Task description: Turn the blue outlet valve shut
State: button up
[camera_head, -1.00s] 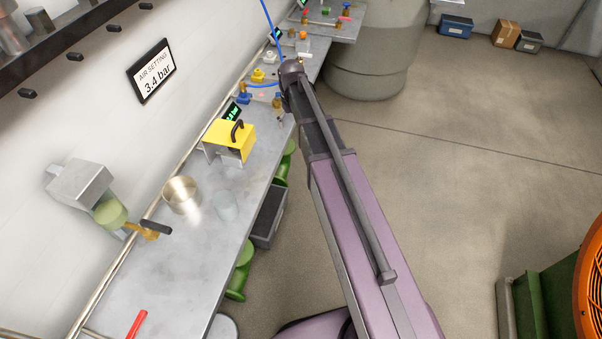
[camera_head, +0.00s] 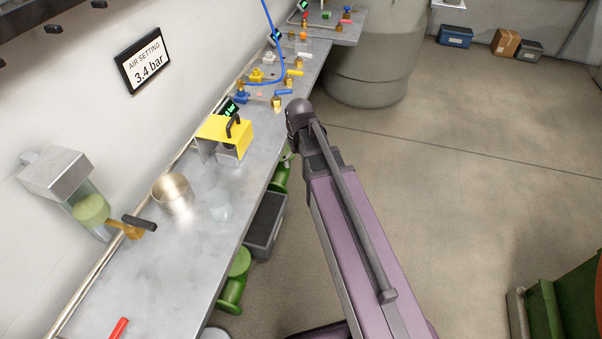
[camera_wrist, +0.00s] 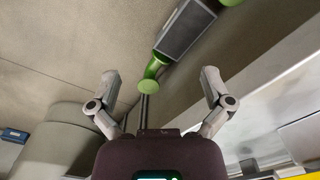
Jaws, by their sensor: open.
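A valve with a blue lever handle (camera_head: 284,92) on a brass body (camera_head: 277,103) stands on the bench in the head view, near the bench's right edge. Its handle points to the right in the picture. A blue fitting (camera_head: 241,97) sits to its left, by the wall. My gripper (camera_wrist: 161,78) is open and empty in the wrist view, its two fingers spread wide. In the head view the end of my arm is right of and below the blue valve, apart from it, and mostly hides the gripper. The valve is not clearly visible in the wrist view.
A yellow guard with a black handle (camera_head: 217,128), a brass cup (camera_head: 173,193) and a clear beaker (camera_head: 218,205) stand on the bench (camera_head: 150,275). Valves with yellow (camera_head: 295,73) and white (camera_head: 305,55) handles are beyond. A blue hose (camera_head: 281,50) hangs nearby.

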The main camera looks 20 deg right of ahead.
jog(key=shift+s+f+b, duration=0.45)
jog(key=shift+s+f, duration=0.25)
jog(key=shift+s, duration=0.2)
jog(key=shift+r, duration=0.1)
notch_tip(320, 180, up, 23)
jog(key=m+p, duration=0.2)
jog(key=p, duration=2.1)
send_over(283, 90)
notch_tip(283, 90, down, 14)
jog(key=b, duration=1.3)
jog(key=shift+r+b, duration=0.15)
jog(key=shift+b, duration=0.15)
jog(key=c, duration=0.8)
